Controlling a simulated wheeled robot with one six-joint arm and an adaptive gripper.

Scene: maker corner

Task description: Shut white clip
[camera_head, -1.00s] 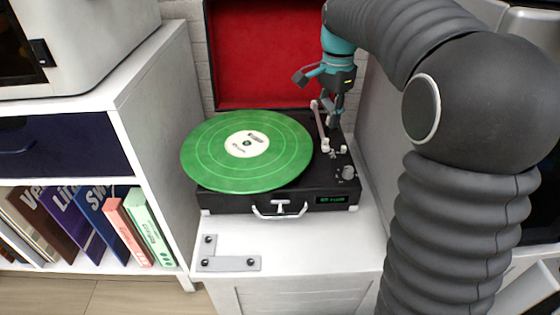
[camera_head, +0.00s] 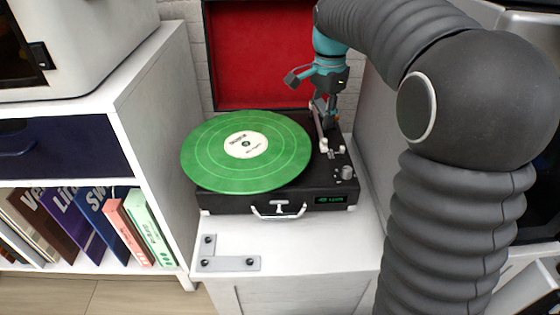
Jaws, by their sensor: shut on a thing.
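The record player (camera_head: 235,202) stands open on the white cabinet, a green record (camera_head: 215,165) on its platter. A thin white tonearm (camera_head: 319,128) runs along the right of the record. Small white parts (camera_head: 325,147) sit at its near end; I cannot tell for sure which is the white clip. My gripper (camera_head: 326,122) points down at the back right of the deck, at the tonearm's far part. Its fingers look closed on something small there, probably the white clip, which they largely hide.
The red-lined lid (camera_head: 265,60) stands up behind the deck. A silver knob (camera_head: 346,172) and lit display (camera_head: 330,199) are at the right front. A grey L-shaped bracket (camera_head: 230,263) lies on the cabinet top (camera_head: 310,250). A bookshelf (camera_head: 165,150) stands left.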

